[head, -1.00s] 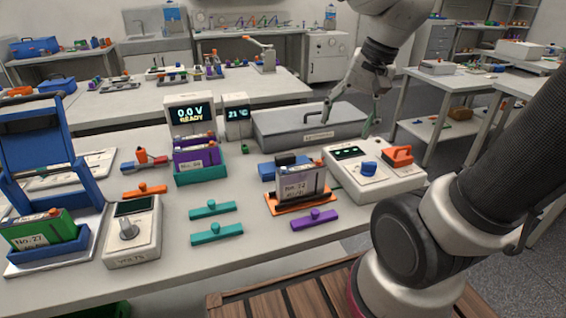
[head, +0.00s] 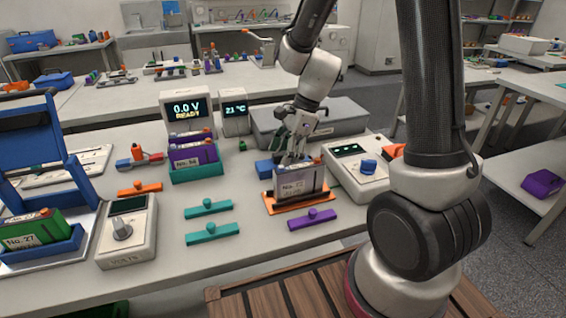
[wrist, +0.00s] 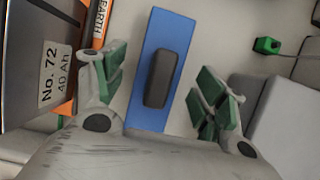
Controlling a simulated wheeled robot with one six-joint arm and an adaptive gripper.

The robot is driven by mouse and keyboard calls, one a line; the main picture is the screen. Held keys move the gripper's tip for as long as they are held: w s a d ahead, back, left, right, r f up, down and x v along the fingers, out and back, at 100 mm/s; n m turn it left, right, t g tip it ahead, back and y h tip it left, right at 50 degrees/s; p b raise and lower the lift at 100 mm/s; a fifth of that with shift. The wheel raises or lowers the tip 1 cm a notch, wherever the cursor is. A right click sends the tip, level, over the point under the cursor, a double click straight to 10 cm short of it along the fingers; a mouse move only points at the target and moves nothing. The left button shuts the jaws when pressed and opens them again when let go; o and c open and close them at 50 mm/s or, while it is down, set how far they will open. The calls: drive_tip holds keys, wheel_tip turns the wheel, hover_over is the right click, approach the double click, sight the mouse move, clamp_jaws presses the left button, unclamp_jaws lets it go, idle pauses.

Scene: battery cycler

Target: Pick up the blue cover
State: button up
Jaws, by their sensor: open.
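The blue cover (wrist: 158,30) is a flat blue rectangle with a dark grey handle (wrist: 159,78) on top. In the wrist view it lies on the pale table between the two green-padded fingers of my gripper (wrist: 161,82). The fingers are spread wide, one on each side, with gaps to the handle. In the head view the cover (head: 264,169) shows only in part, behind the No. 72 battery. My gripper (head: 290,155) is above it there, pointing down; its fingertips partly overlap the battery in the picture.
The grey No. 72 battery (head: 293,187) stands in an orange tray (head: 272,205), close on the left in the wrist view. A small green block (wrist: 267,45) and a grey case (head: 350,112) lie near. A white device (head: 352,182) with a blue knob is to the right.

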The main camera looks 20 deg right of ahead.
drive_tip(key=shift+a+f, duration=0.2)
drive_tip(key=shift+f, duration=0.3)
drive_tip(key=c, duration=1.2)
drive_tip(key=shift+r, duration=0.15)
